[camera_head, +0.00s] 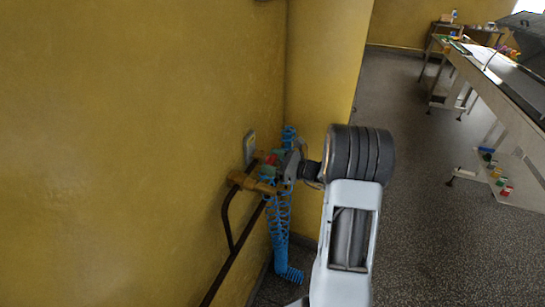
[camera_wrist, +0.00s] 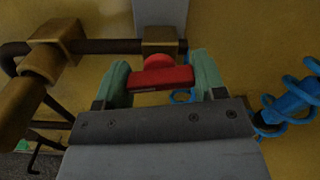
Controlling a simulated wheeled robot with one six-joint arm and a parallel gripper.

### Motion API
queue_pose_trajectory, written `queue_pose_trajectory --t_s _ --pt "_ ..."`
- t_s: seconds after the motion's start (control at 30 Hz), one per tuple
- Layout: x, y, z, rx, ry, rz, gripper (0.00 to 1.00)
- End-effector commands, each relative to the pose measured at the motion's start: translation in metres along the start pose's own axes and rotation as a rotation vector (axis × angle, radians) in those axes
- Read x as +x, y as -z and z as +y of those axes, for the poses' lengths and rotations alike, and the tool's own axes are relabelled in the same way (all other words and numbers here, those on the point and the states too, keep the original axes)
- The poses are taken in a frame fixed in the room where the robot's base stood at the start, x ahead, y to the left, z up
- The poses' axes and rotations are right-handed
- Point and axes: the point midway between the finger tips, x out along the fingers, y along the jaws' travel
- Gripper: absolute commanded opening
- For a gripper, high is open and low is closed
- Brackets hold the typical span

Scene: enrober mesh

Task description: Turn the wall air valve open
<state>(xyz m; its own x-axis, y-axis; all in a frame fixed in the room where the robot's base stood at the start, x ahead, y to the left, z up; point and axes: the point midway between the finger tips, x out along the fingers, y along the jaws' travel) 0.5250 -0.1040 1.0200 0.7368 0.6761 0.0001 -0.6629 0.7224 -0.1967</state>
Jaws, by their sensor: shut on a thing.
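The wall air valve has a red handle (camera_wrist: 162,76) on a brass body (camera_wrist: 160,42), fixed to a dark pipe by the yellow wall. In the wrist view my gripper (camera_wrist: 161,80) has its two green fingertips at the left and right ends of the red handle, shut on it. The handle lies crosswise in the wrist view, roughly in line with the pipe behind it. In the head view my gripper (camera_head: 279,159) is at the valve, and a small part of the red handle (camera_head: 271,159) shows there. The rest of the valve is mostly hidden.
A blue coiled hose (camera_head: 278,225) hangs below the valve; it also shows at the right in the wrist view (camera_wrist: 292,101). A grey plate (camera_head: 249,147) is on the wall. A long table (camera_head: 508,108) stands at the right, with open floor between.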

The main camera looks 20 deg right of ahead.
Motion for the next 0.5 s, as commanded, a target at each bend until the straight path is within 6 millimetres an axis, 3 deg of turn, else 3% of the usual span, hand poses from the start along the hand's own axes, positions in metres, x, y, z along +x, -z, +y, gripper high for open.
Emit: queue_pose_trajectory --t_s 0.5 --pt "-0.0001 0.0002 0.0001 0.203 0.000 0.001 0.40"
